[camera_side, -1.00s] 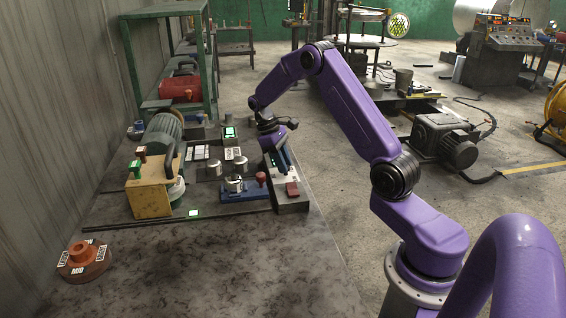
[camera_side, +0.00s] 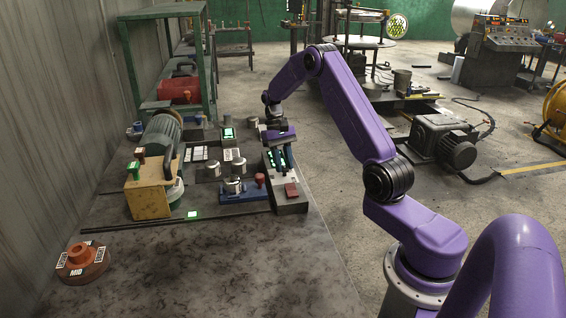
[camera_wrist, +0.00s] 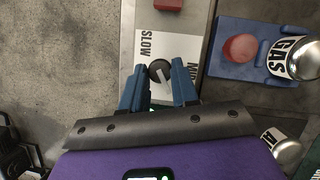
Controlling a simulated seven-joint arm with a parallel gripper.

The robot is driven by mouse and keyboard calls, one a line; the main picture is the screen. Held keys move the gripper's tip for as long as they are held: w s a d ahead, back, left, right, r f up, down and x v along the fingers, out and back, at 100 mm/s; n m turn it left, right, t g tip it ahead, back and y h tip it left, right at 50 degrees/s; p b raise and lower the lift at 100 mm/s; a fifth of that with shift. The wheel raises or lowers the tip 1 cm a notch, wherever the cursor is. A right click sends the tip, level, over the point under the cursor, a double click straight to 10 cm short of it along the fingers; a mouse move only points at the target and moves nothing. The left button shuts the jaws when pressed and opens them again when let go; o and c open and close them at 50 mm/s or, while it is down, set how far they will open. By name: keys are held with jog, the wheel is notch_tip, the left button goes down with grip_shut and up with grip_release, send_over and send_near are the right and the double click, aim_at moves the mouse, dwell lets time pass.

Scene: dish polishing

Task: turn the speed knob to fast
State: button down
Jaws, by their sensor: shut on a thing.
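The speed knob (camera_wrist: 159,71) is small, round and black with a pale mark, on a white plate (camera_wrist: 146,22) lettered SLOW and MID in the wrist view. No FAST label can be read; my gripper covers the lower plate. The mark's exact direction is hard to tell. My gripper (camera_wrist: 160,78) has its blue fingers on either side of the knob and is shut on it. In the side view, my gripper (camera_side: 280,158) is over the control box (camera_side: 292,206) at the bench's right edge; the knob is hidden there.
A red block (camera_side: 292,190) sits on the box's near end. Left of the box, a blue tray (camera_side: 230,197) holds a red-topped piece (camera_wrist: 241,48) and a can marked GAS (camera_wrist: 291,60). A yellow-tan block (camera_side: 148,198) stands further left. The front bench is mostly clear.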

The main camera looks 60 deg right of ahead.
dwell(0.3)
jog(key=c, duration=0.8)
grip_release()
jog(key=shift+c, duration=0.2)
jog(key=v, duration=1.7)
jog(key=shift+d+r, duration=0.15)
jog(key=shift+r, duration=0.05)
